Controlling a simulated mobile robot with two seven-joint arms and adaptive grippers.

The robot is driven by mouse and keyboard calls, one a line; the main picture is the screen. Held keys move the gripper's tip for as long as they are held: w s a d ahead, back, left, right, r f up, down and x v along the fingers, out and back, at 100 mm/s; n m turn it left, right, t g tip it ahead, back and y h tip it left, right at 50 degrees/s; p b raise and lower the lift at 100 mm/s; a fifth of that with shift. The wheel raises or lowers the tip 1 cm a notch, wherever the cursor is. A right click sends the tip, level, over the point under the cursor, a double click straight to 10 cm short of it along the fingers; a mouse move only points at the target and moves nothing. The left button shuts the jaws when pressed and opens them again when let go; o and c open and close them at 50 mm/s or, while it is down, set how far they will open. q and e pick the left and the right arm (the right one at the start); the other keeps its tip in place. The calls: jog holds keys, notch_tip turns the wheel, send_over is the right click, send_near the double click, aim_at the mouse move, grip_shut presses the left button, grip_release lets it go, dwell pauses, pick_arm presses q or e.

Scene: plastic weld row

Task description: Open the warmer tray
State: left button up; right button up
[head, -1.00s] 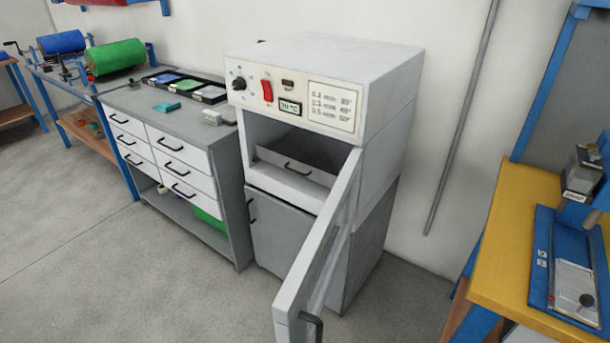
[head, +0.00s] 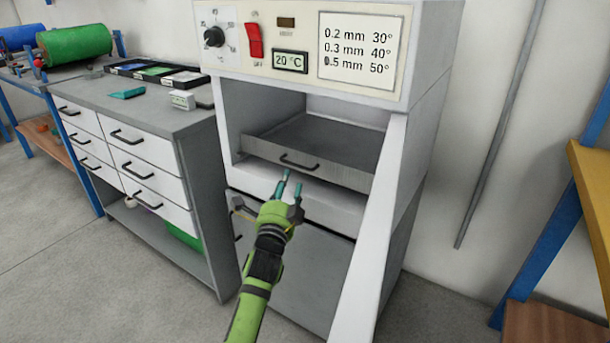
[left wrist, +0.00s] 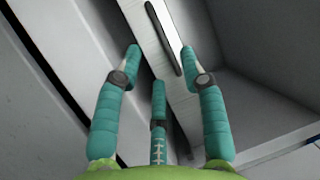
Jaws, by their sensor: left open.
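The warmer (head: 300,80) is a white cabinet whose door (head: 374,235) stands open at the right of its opening. Inside sits the grey tray (head: 325,140) with a black bar handle (head: 298,162) on its front. The tray's front and handle also show in the left wrist view (left wrist: 165,38), just ahead of my fingers. My left gripper (head: 289,187) is in front of the tray, a little below the handle. Its teal fingers are open and hold nothing. In the left wrist view the fingers (left wrist: 162,62) are spread apart, short of the handle. My right gripper is not in view.
A grey drawer cabinet (head: 195,122) stands left of the warmer, with trays of colored sheets (head: 155,71) on top. The open door bounds the space at the right. A blue and orange bench (head: 590,170) is at the far right. Open floor (head: 90,270) lies at left.

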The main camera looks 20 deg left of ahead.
pick_arm(q)
jog(key=b+x, duration=0.1)
jog(key=x, duration=0.5)
jog(key=shift+w, duration=0.15)
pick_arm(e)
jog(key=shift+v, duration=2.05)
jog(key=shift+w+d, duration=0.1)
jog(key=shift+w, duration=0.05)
pick_arm(q)
grip_shut()
